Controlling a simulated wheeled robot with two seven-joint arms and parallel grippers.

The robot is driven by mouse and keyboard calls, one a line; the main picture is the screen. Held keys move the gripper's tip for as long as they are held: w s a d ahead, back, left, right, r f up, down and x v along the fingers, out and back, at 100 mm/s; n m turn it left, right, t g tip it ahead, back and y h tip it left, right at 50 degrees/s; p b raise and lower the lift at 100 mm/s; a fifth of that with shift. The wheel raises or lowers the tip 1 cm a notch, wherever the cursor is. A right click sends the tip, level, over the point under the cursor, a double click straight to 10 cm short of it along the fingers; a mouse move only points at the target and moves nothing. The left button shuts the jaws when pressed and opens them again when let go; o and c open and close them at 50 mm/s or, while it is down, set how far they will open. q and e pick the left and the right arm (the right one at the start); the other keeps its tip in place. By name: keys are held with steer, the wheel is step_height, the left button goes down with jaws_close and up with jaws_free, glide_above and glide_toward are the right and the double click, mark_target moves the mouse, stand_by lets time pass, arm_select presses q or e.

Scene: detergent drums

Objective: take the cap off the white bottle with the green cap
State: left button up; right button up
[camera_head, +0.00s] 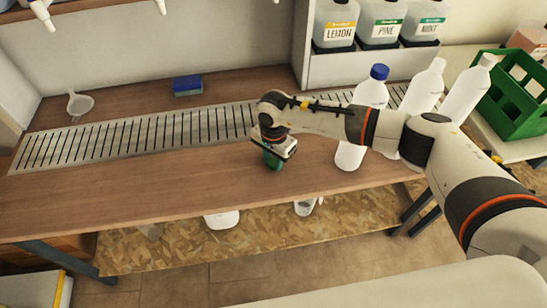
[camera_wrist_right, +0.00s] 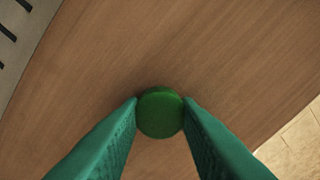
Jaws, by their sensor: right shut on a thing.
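A round green cap (camera_wrist_right: 160,112) sits between the fingertips of my right gripper (camera_wrist_right: 160,108) in the wrist view, and the gripper is shut on it. No bottle shows under the cap there, only wooden bench top. In the head view my right gripper (camera_head: 274,160) points down over the front part of the bench. Three white bottles stand to its right: one with a blue cap (camera_head: 362,115), and two with pale tops, the middle bottle (camera_head: 424,90) and the right bottle (camera_head: 465,92). My arm hides parts of them. My left gripper is out of view.
The wooden bench (camera_head: 130,195) is bare left of my gripper, with a slotted drain strip (camera_head: 150,135) behind. A blue sponge (camera_head: 187,86) and white funnel (camera_head: 79,104) lie at the back. Labelled drums (camera_head: 380,22) stand on a shelf; a green crate (camera_head: 510,105) is at right.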

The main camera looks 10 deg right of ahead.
steer(key=shift+f, duration=0.2)
steer(key=o, duration=1.1)
steer(key=shift+r, duration=0.15)
